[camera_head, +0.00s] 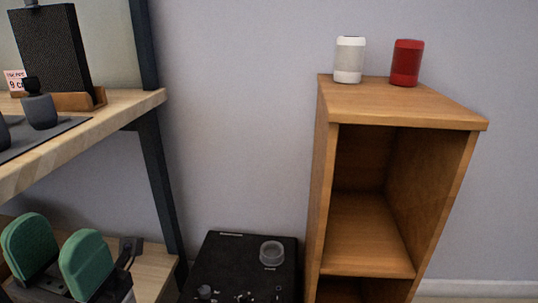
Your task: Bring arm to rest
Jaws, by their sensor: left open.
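My left gripper (58,257) shows at the lower left, with two rounded green finger pads set apart. It is open, with nothing visible between the pads. It appears in front of the lower wooden shelf board (152,268); whether it touches the board cannot be told. Most of my left arm is out of the picture. My right gripper is not in view.
A shelf rack with a dark post (158,185) stands at left. Its upper board (120,108) holds a black speaker (52,48) and a small dark device (40,110).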

